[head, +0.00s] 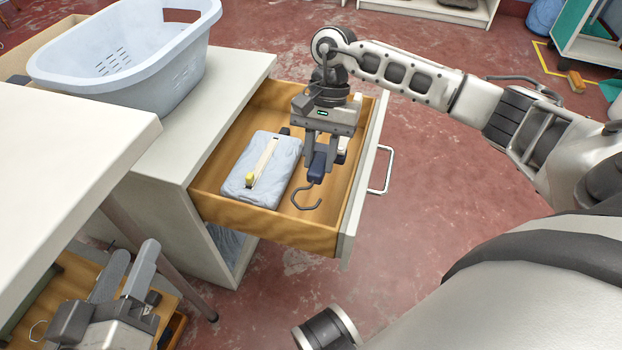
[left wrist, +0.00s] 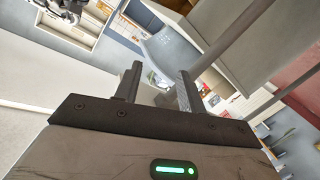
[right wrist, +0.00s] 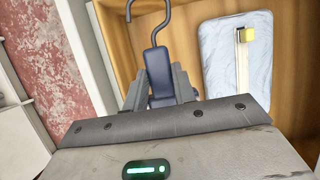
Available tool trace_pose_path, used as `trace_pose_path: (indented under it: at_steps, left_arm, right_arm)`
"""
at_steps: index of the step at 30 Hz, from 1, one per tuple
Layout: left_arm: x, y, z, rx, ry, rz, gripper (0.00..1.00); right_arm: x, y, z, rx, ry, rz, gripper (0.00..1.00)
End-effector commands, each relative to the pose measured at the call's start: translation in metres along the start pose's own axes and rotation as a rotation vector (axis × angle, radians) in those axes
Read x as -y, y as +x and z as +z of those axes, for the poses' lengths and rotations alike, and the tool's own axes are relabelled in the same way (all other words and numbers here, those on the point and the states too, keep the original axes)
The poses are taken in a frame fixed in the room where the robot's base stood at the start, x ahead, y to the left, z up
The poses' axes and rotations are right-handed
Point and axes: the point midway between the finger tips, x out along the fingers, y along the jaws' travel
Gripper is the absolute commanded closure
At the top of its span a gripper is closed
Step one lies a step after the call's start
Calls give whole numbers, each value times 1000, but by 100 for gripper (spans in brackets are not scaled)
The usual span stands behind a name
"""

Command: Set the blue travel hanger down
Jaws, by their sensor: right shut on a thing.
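My right gripper (head: 323,158) is over the right side of the drawer, shut on the hanger's body. In the right wrist view the hanger (right wrist: 158,68) stands out between the fingers, hook away from me. Whether it touches the drawer floor I cannot tell. My left gripper (head: 128,275) is at the lower left, its fingers apart and empty; they also show apart in the left wrist view (left wrist: 157,85).
A folded light-blue cloth (head: 238,185) lies in the drawer's left part, with a pale, yellow-ended stick-like item (head: 262,163) on it. A laundry basket (head: 130,60) stands on the cabinet top. A white table (head: 60,160) edge is at left.

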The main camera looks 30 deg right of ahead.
Motion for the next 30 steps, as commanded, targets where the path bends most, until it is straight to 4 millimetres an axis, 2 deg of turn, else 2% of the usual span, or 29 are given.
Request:
trace_pose_path:
  at_steps: [1, 6, 11, 18, 22, 30]
  left_arm:
    - [1, 1, 3, -14, -15, 11, 60]
    - [-4, 1, -1, -44, -62, 43, 60]
    - [-4, 4, -11, -90, -19, 52, 60]
    - [-3, 9, -31, -213, 111, 75, 60]
    - [-5, 9, -38, -242, 141, 80, 60]
    - [-4, 9, -39, -251, 151, 80, 60]
  right_arm:
    - [0, 18, -6, 2, 1, 1, 97]
    - [0, 48, -18, 2, -1, 0, 97]
    - [1, 59, -23, -1, -2, -1, 97]
    - [1, 90, -35, 0, -2, 0, 97]
    - [1, 94, -37, 0, -3, -1, 97]
    - [1, 95, -37, -1, -3, -1, 97]
